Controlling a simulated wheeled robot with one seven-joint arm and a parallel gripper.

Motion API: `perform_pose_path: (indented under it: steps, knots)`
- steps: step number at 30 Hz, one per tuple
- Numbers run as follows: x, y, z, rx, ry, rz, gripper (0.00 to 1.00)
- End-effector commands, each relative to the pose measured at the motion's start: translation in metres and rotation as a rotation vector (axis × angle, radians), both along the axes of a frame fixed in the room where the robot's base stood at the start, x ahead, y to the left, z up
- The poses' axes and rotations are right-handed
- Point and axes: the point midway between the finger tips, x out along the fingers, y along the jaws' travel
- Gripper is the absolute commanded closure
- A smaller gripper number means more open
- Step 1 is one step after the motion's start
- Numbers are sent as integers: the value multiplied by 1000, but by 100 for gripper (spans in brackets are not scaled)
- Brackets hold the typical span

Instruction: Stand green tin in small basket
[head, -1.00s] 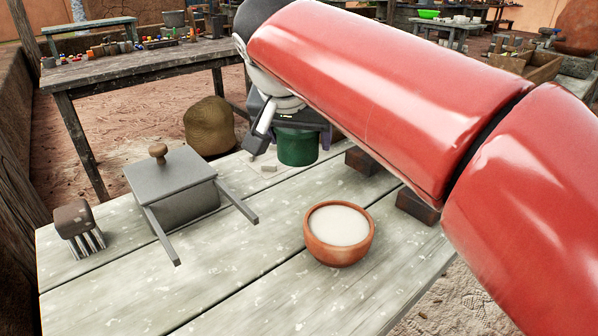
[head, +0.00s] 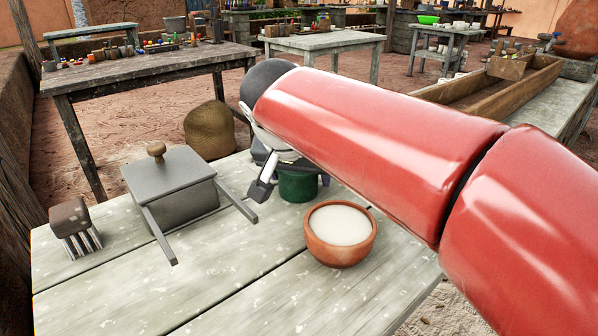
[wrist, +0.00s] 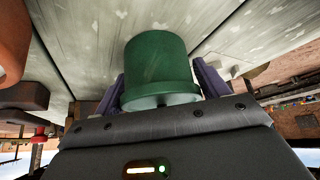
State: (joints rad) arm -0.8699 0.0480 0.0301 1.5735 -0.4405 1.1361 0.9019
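The green tin (head: 297,186) is near the table's far edge, behind the clay bowl and partly covered by my arm. In the wrist view the tin (wrist: 158,65) sits between the two purplish fingers of my gripper (wrist: 160,88), which lie close along its sides. My gripper (head: 290,180) is mostly hidden behind my red arm in the head view. It appears shut on the tin. I cannot tell whether the tin touches the tabletop. I cannot make out a small basket in either view.
The clay bowl (head: 338,250) of white material stands nearest the tin. A grey lidded box (head: 180,200) with two handles and a brown-topped pronged tool (head: 72,222) stand left. A brown block (wrist: 22,96) shows in the wrist view. The front tabletop (head: 240,290) is clear.

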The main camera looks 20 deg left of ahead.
Motion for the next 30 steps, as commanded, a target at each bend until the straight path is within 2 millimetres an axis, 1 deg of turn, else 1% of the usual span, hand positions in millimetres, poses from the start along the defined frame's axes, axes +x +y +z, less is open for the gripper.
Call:
perform_pose_path:
  steps: [1, 3, 4, 11, 15, 17, 27, 30]
  knots:
    - [0, 0, 0, 0, 0, 0, 19]
    - [0, 0, 0, 0, 0, 0, 10]
    - [0, 0, 0, 0, 0, 0, 9]
    - [0, 0, 1, 0, 0, 0, 9]
    - [-2, 0, 8, 1, -1, 1, 9]
    - [-6, 0, 14, 2, -2, 1, 9]
    - [-44, -4, 76, 2, -2, 1, 9]
    - [-54, -5, 90, 2, -2, 1, 9]
